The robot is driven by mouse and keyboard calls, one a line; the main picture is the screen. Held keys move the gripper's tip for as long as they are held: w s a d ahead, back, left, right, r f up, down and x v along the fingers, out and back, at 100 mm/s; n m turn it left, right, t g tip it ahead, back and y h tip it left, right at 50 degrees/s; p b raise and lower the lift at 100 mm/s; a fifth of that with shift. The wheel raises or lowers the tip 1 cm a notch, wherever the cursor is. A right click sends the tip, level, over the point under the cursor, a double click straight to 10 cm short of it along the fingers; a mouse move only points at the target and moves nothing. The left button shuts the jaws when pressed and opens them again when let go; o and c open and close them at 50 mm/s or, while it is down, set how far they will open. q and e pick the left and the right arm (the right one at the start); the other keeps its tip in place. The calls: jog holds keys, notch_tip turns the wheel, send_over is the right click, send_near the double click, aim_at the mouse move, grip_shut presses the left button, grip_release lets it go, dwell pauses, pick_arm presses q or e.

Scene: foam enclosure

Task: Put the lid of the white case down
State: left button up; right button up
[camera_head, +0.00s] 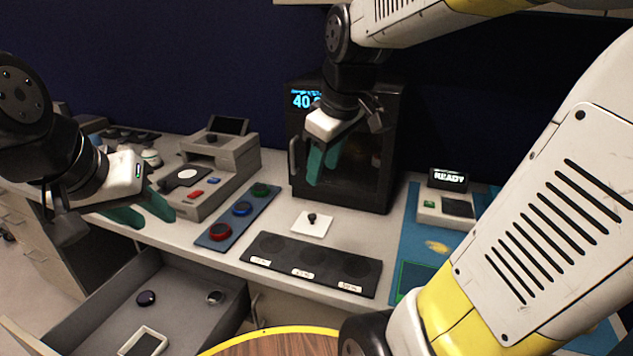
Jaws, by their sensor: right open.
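A small white square lid (312,223) with a black knob lies flat on the grey worktop, between the black oven and a dark three-spot strip. My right gripper (322,174) is above and behind the lid in the picture, in front of the oven. Its green fingers are apart and empty. A small white-rimmed open case (144,342) with a dark inside sits in the open drawer at the lower left. My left gripper (157,220) hangs near the worktop's left front edge, its green fingers apart with nothing seen between them.
The open drawer (190,312) also holds a dark round piece (146,298) and a metallic one (215,297). A button strip (242,209), grey machine (214,160), black oven (345,180), dark strip (310,263) and "READY" device (444,207) crowd the worktop. A round wooden top (275,344) is in front.

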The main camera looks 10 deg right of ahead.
jog(key=s+a+m+t+y, duration=0.1)
jog(key=s+m+t, duration=0.1)
jog(key=s+m, duration=0.5)
jog(key=shift+s+f, duration=0.15)
jog(key=shift+s, duration=0.75)
